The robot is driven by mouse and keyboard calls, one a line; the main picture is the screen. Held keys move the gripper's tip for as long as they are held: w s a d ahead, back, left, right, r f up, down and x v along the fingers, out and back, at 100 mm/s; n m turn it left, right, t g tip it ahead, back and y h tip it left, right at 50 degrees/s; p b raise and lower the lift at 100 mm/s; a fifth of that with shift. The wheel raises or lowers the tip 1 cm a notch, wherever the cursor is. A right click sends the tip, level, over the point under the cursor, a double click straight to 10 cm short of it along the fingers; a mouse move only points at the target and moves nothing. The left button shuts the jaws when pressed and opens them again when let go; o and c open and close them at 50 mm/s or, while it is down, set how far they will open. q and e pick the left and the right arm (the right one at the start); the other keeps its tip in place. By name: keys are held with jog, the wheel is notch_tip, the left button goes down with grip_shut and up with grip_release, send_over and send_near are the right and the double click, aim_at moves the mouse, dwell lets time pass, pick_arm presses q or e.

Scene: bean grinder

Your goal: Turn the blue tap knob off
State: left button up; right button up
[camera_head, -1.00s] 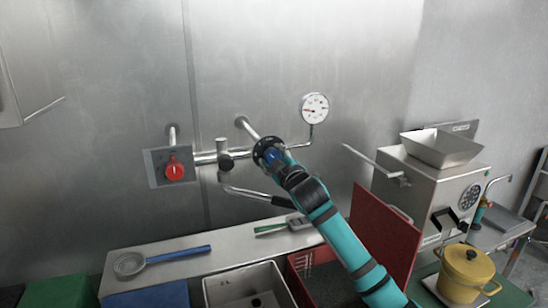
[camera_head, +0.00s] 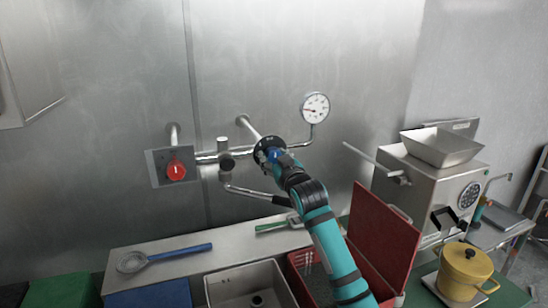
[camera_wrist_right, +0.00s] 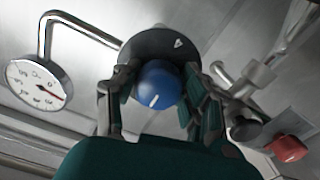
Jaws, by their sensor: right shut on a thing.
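The blue tap knob (camera_wrist_right: 158,84) shows in the right wrist view in front of a dark round disc (camera_wrist_right: 165,45) with a small white mark near its top. The knob's white line points toward the bottom of that view. My right gripper (camera_wrist_right: 160,88) has its fingers on either side of the knob and is shut on it. In the head view, the right gripper (camera_head: 275,158) is at the wall pipe and hides most of the knob. My left gripper is not in view.
A red knob (camera_head: 176,170) sits on a wall plate to the left. A round gauge (camera_head: 315,107) is above right. A metal spout (camera_head: 250,192) runs below the pipe. A grinder (camera_head: 435,185) and yellow pot (camera_head: 468,268) stand at right.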

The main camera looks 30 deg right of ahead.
jog(key=shift+f, duration=0.25)
jog(key=o, duration=1.2)
jog(key=shift+r, duration=0.15)
jog(key=v, duration=1.2)
jog(key=shift+s, duration=0.1)
